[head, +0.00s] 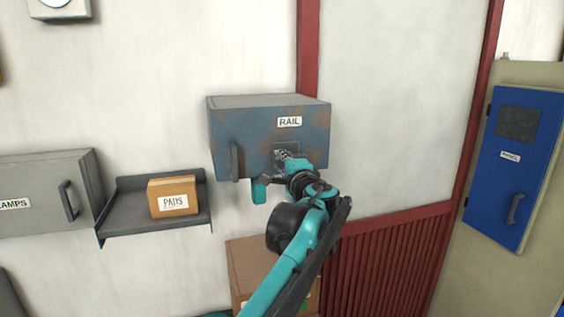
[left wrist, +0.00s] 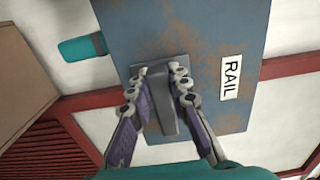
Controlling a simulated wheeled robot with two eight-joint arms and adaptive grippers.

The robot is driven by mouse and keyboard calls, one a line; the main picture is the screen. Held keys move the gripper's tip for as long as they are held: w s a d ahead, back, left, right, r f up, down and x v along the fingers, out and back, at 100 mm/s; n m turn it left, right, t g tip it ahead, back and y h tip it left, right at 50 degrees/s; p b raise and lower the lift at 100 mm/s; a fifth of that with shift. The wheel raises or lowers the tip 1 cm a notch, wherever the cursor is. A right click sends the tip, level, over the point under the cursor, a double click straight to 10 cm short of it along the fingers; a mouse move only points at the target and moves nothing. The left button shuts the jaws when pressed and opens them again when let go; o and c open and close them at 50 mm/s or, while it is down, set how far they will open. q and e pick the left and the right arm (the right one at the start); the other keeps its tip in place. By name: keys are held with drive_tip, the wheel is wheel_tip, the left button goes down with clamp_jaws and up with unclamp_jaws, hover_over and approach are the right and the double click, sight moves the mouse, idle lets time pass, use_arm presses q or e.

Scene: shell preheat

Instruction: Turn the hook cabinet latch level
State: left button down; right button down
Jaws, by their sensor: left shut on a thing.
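The blue-grey, rust-stained cabinet labelled RAIL (head: 225,125) hangs on the wall at the middle of the head view. My left gripper (head: 284,156) is at the lower right part of its front. In the left wrist view, the gripper's two fingers (left wrist: 162,82) close around a grey latch bar (left wrist: 165,115) on a grey backing plate (left wrist: 145,72). The bar runs roughly along the line of the RAIL lettering; its exact tilt is hard to tell. The gripper hides much of the latch in the head view. My right gripper is not in view.
A dark vertical handle (head: 235,161) is on the cabinet's left. A shelf (head: 125,218) with a PADS box (head: 173,196) and a grey cabinet (head: 40,180) stand left. A cardboard box (head: 245,265) is below. A blue panel door (head: 514,170) is at right.

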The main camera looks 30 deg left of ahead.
use_arm(q)
drive_tip(key=c, duration=1.4)
unclamp_jaws()
drive_tip(key=v, duration=1.2)
drive_tip(key=shift+s, duration=0.1)
drive_tip(key=shift+a+f, duration=0.1)
drive_tip(key=shift+f, duration=0.05)
drive_tip(key=s+d+f+n+g+h+b, duration=0.1)
drive_tip(key=s+f+h+b, duration=0.15)
drive_tip(key=f+b, duration=0.65)
drive_tip(key=s+f+n+g+h+b, duration=0.1)
drive_tip(key=s+f+n+b, duration=0.15)
drive_tip(key=f, duration=1.25)
drive_tip(key=s+d+f+n+g+h+b, duration=0.15)
drive_tip(key=s+f+b, duration=0.3)
drive_tip(key=f, duration=0.85)
drive_tip(key=s+d+f+n+h+b, duration=0.1)
drive_tip(key=s+d+f+h+b, duration=0.2)
drive_tip(key=f, duration=0.8)
drive_tip(key=s+d+f+n+h+b, duration=0.1)
drive_tip(key=s+d+f+h+b, duration=0.2)
drive_tip(key=f+b, duration=0.5)
drive_tip(key=s+d+f+n+h+b, duration=0.1)
drive_tip(key=d+f+b, duration=0.4)
drive_tip(key=f, duration=0.9)
drive_tip(key=shift+s+d+f+g+h+b, duration=0.25)
drive_tip(key=shift+s+g+h+b, duration=0.2)
drive_tip(key=shift+s+h, duration=0.6)
